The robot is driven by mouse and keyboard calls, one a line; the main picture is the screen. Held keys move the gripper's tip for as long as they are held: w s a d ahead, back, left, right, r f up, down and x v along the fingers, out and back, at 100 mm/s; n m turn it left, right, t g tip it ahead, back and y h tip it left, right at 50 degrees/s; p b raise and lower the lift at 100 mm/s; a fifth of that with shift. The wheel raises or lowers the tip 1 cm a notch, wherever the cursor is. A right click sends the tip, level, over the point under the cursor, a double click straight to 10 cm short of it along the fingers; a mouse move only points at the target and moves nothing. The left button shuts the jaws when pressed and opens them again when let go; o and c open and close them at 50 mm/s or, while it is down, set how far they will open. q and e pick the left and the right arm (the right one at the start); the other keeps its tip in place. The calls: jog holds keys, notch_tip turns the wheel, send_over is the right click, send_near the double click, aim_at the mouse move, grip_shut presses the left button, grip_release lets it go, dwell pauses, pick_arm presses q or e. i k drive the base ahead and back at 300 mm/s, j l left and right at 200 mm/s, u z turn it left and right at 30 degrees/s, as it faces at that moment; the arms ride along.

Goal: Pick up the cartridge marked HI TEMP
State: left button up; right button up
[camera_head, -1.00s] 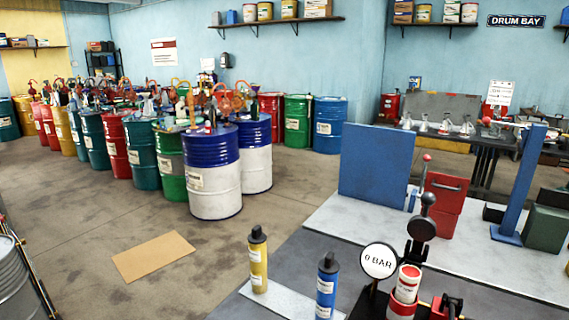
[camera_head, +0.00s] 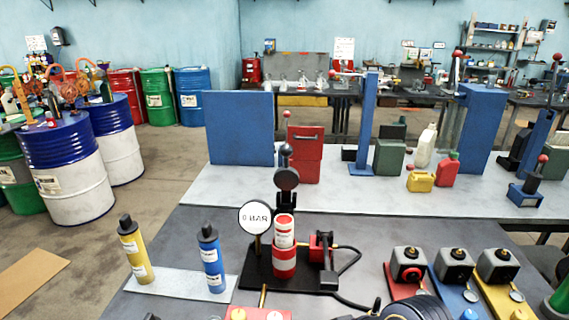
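A yellow cartridge with a black cap (camera_head: 135,248) and a blue cartridge with a black cap (camera_head: 212,258) stand upright on a light mat (camera_head: 183,283) on the grey bench. Both carry white labels, but the print is too small to read, so I cannot tell which is marked HI TEMP. A third, red and white cylinder (camera_head: 284,232) stands in a red holder on a black base, to the right of the blue cartridge.
A round gauge (camera_head: 255,218) and a black-knobbed lever (camera_head: 287,178) stand by the holder. Grey boxes with black knobs (camera_head: 408,265) sit at right. A blue panel (camera_head: 239,128) and red can (camera_head: 305,150) stand behind. Drums (camera_head: 64,168) are on the floor at left.

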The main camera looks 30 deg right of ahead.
aim_at(283, 222)
jog(key=i+j+z, duration=0.2)
jog(key=z, duration=0.2)
jog(key=i+j+z, duration=0.2)
jog(key=j+z, duration=0.2)
jog(key=i+j+z, duration=0.1)
jog(key=j+z, duration=0.3)
